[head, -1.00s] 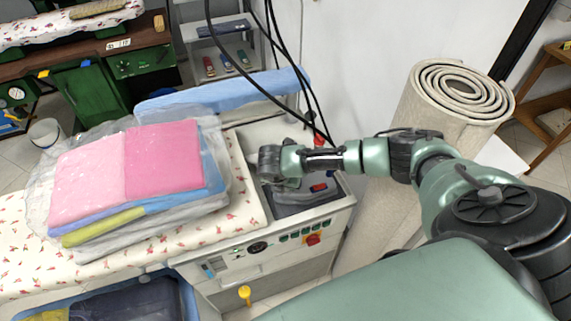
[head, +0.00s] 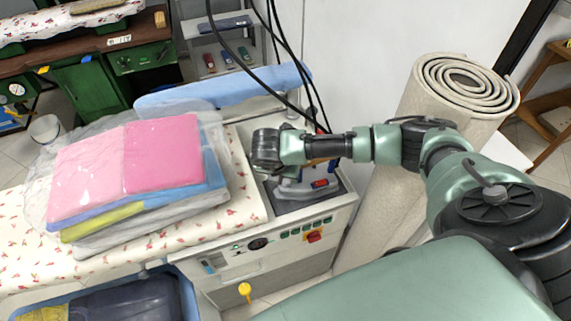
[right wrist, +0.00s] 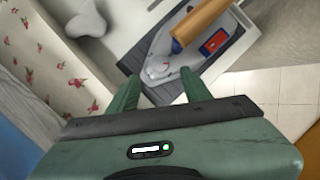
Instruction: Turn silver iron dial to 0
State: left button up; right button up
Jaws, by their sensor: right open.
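The silver iron (head: 296,190) rests on a dark grey pad at the right end of the ironing station. In the right wrist view the iron (right wrist: 188,62) shows its pointed body, a brown handle and a red and blue patch (right wrist: 215,43).
A plastic-wrapped pile of folded clothes (head: 130,175) lies on the flowered ironing board (head: 100,253) to the left. Black cables (head: 268,85) hang down behind my arm. A rolled carpet (head: 405,150) stands to the right. A control panel (head: 285,240) faces front.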

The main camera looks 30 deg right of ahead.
jog(key=shift+v, duration=0.95)
